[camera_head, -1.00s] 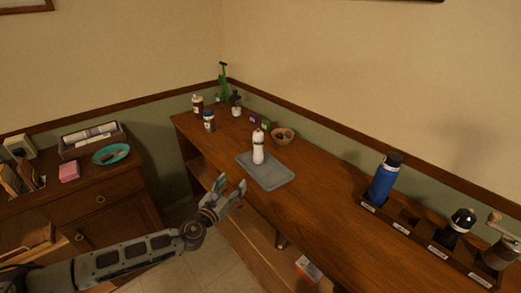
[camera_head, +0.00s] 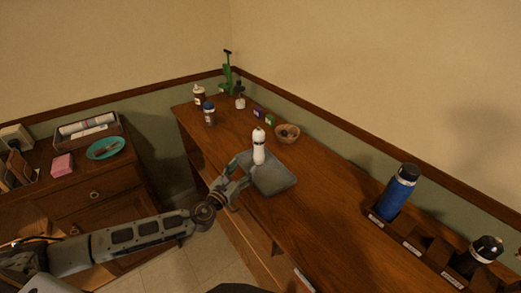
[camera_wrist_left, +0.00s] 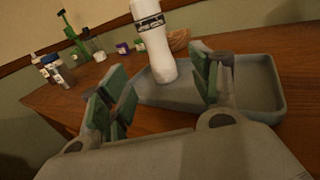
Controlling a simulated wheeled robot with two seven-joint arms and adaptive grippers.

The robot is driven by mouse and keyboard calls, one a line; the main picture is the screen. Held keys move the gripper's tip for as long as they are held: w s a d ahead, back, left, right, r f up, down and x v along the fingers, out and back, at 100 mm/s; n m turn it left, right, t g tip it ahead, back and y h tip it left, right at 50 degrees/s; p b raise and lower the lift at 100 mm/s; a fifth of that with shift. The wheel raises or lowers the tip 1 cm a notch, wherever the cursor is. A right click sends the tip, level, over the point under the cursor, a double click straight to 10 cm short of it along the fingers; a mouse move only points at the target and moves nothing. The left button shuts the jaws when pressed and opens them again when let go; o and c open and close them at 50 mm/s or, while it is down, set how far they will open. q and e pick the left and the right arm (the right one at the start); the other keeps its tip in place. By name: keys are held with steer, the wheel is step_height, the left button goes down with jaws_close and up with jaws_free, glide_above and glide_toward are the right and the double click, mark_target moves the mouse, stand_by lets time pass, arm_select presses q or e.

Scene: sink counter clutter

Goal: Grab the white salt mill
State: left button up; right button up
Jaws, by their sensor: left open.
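The white salt mill (camera_head: 259,148) stands upright on a grey tray (camera_head: 277,182) on the wooden counter. In the left wrist view the mill (camera_wrist_left: 155,45) has a dark label band, and its top is cut off by the frame. My left gripper (camera_head: 236,172) is open and empty at the tray's near-left edge, just short of the mill. In the left wrist view the green-padded fingers of the gripper (camera_wrist_left: 162,90) are spread, with the mill beyond them and between them in the picture. My right gripper is not in view.
A wooden bowl (camera_head: 286,133) and small green and purple boxes (camera_head: 264,115) stand behind the mill. Bottles (camera_head: 209,114) are at the far left. A rack with a blue bottle (camera_head: 397,193) is at the right. Bare counter (camera_head: 330,185) lies between tray and rack.

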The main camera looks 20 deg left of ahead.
mark_target(257, 152)
arm_select(q)
steer(key=shift+s, duration=0.1)
steer(key=shift+x, duration=2.8)
steer(key=shift+w, duration=0.7)
steer(key=shift+p+x, duration=0.3)
steer(key=shift+x, duration=0.5)
steer(key=shift+d, duration=0.1)
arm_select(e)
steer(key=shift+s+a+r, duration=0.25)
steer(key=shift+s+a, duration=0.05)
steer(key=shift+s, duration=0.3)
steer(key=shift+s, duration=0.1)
arm_select(q)
steer(key=shift+w, duration=0.15)
